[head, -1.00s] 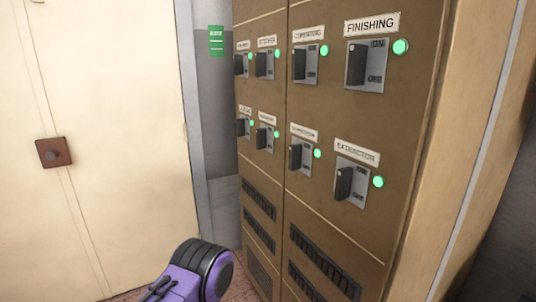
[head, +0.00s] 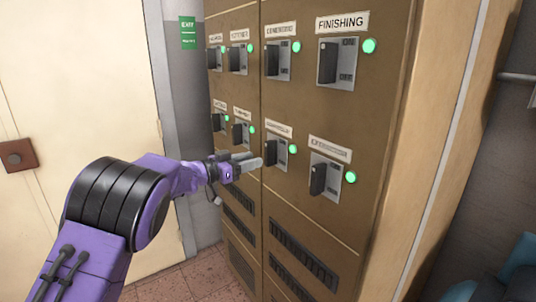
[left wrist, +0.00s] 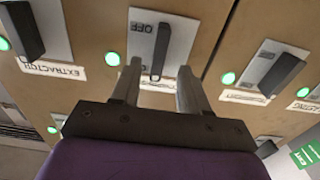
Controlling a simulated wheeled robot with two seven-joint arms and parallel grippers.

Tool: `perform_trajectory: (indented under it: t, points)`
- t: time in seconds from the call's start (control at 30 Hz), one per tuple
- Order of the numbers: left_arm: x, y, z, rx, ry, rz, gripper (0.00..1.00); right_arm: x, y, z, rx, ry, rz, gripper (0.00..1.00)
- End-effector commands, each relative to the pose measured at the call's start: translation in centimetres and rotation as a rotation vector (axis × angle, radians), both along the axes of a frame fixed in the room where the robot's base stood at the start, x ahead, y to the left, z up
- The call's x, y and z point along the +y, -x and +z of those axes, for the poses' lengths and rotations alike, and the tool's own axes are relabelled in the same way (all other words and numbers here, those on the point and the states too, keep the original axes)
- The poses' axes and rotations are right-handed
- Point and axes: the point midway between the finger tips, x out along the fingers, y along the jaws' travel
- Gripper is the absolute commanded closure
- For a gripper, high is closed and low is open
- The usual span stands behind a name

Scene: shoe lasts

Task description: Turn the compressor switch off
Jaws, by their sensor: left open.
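The compressor switch (head: 276,152) is a dark lever on a grey plate in the lower row of the brown cabinet, left of the extractor switch (head: 320,178). Its label is blurred, and its green lamp (head: 293,149) is lit. My left gripper (head: 252,162) is open at the switch's left side in the head view. In the left wrist view, which is upside down, the lever (left wrist: 160,52) lies between the two fingers of my left gripper (left wrist: 160,74). Contact cannot be told. An OFF mark shows beside it. My right gripper is not in view.
The brown cabinet (head: 350,235) holds two rows of similar switches with lit green lamps, including FINISHING (head: 328,62) above the extractor. Vents (head: 300,255) lie below. A cream door (head: 80,90) stands left. Teal objects (head: 520,262) show at the lower right.

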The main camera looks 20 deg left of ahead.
Motion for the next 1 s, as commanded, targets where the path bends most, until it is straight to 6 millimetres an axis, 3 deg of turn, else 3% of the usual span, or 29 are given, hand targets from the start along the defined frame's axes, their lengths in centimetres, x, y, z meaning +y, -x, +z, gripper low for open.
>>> perform_trajectory:
  t: [0.1, 0.3, 0.63, 0.67, 0.8, 1.0]
  points:
    - [-1.9, -2.2, 0.2, 0.000, -0.003, -0.003, 0.55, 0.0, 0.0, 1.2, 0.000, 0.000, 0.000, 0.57]
    - [-3.8, -4.8, 0.1, 0.000, -0.001, 0.000, 0.55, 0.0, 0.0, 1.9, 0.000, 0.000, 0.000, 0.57]
    - [-4.3, -5.4, -0.1, 0.001, 0.002, 0.001, 0.55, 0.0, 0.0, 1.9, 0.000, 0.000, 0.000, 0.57]
    - [-4.3, -5.4, -0.1, 0.001, 0.002, 0.001, 0.59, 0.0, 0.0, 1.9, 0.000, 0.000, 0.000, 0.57]
    - [-4.3, -5.4, -0.1, 0.001, 0.001, 0.001, 1.00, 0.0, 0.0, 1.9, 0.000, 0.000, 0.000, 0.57]
    - [-4.3, -5.4, -0.1, -0.002, -0.002, 0.001, 1.00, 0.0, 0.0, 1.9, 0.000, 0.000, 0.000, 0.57]
